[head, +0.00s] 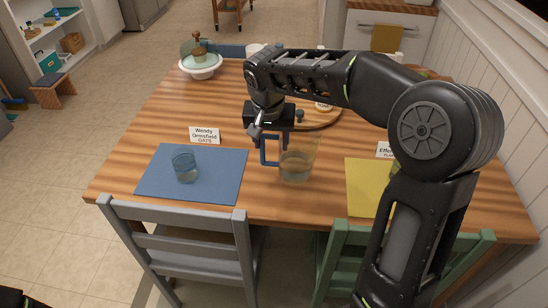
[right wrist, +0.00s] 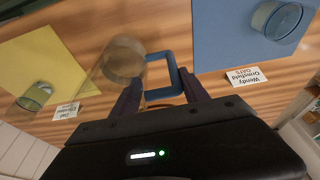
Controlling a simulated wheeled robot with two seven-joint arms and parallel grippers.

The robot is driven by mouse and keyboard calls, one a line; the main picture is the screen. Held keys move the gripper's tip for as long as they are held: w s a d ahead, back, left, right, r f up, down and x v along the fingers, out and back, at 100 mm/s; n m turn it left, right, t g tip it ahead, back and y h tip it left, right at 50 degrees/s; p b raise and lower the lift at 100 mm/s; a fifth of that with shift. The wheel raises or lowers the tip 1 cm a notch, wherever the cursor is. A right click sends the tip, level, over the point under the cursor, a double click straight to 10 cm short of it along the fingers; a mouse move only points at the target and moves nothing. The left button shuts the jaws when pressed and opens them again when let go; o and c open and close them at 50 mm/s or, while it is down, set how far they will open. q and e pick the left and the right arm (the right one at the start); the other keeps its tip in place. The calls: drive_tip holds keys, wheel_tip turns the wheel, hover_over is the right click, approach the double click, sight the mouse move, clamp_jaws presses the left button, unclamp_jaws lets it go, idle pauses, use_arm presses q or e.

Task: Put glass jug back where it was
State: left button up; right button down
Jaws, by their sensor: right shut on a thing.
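The glass jug (head: 297,162) is clear, with a blue handle (head: 269,150) on its left side. It is upright over the near part of the table, between the blue mat and the yellow mat. My right gripper (head: 261,133) is shut on the handle; the right wrist view shows the handle (right wrist: 167,61) between the fingers and the jug (right wrist: 123,59) beside them. I cannot tell whether the jug's base touches the wood. My left gripper is not in view.
A tumbler (head: 185,166) stands on the blue mat (head: 222,178), behind which is a name card (head: 204,135). A yellow mat (head: 363,190) lies right, partly behind my arm. A round board (head: 318,121), a covered dish (head: 200,66) and chairs (head: 185,243) surround the space.

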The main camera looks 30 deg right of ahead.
sight(271, 162)
drive_tip(key=shift+f, duration=0.4)
drive_tip(key=shift+f, duration=1.95)
drive_tip(key=shift+f, duration=0.15)
drive_tip(key=c, duration=0.6)
unclamp_jaws()
